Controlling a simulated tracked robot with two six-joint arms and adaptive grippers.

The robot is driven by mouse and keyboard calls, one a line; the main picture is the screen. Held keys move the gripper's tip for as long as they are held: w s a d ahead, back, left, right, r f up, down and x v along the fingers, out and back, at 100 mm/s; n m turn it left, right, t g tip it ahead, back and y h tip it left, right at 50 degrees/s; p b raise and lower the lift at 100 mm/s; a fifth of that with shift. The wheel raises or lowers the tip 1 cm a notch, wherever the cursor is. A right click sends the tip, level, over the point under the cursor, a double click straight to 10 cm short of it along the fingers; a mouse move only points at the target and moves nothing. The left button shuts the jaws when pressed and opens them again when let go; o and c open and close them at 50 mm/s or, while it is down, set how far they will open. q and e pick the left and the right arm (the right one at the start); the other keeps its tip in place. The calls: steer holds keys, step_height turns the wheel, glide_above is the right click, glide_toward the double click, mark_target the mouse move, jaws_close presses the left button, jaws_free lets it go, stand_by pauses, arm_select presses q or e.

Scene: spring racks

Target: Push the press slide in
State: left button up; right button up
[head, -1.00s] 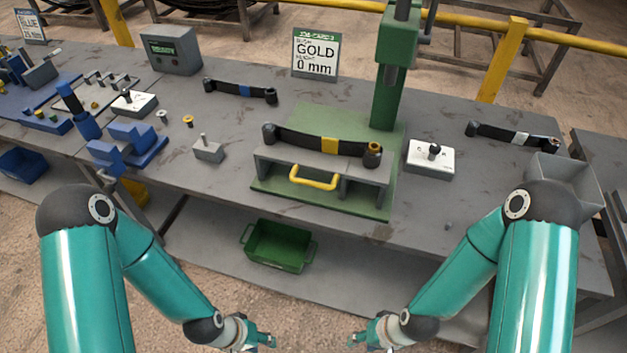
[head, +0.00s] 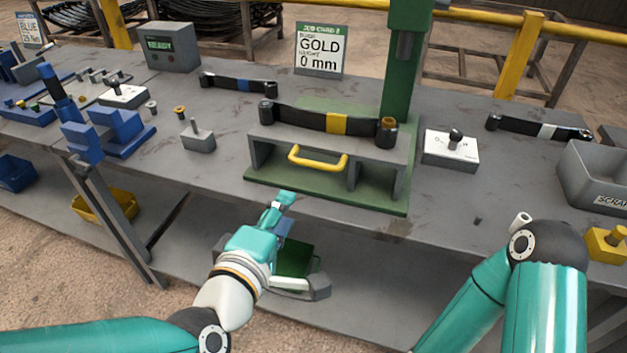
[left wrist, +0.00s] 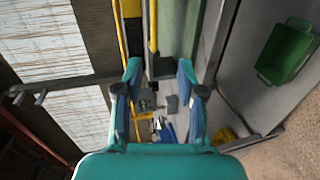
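The press slide (head: 283,143) is a grey platform with a yellow handle (head: 318,160) on its front. It stands on the green press base (head: 310,193), in front of the green column (head: 398,80). A dark leaf spring (head: 290,118) with a gold band lies across its top. My left gripper (head: 286,207) is in front of the bench edge, below and left of the handle, not touching it. In the left wrist view my left gripper (left wrist: 160,80) has its two fingers apart with nothing between them. My right arm shows at the lower right; its gripper is out of view.
A grey block with a pin (head: 198,138) stands left of the press, and a white lever box (head: 450,148) stands right of it. A green bin (head: 297,257) lies below, partly hidden by my left arm. A job card (head: 320,50) reads GOLD, 0 mm.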

mark_target(316, 164)
arm_select(q)
steer(key=p+x, duration=0.1)
steer(key=x, duration=0.4)
steer(key=p+x, duration=0.1)
steer(key=x, duration=0.5)
steer(key=r+p+x, duration=0.1)
steer(key=x, duration=0.4)
steer(key=shift+w+d+f, duration=0.1)
steer(key=shift+w+f, duration=0.05)
steer(key=shift+w, duration=0.2)
steer(key=shift+c, duration=0.2)
jaws_close()
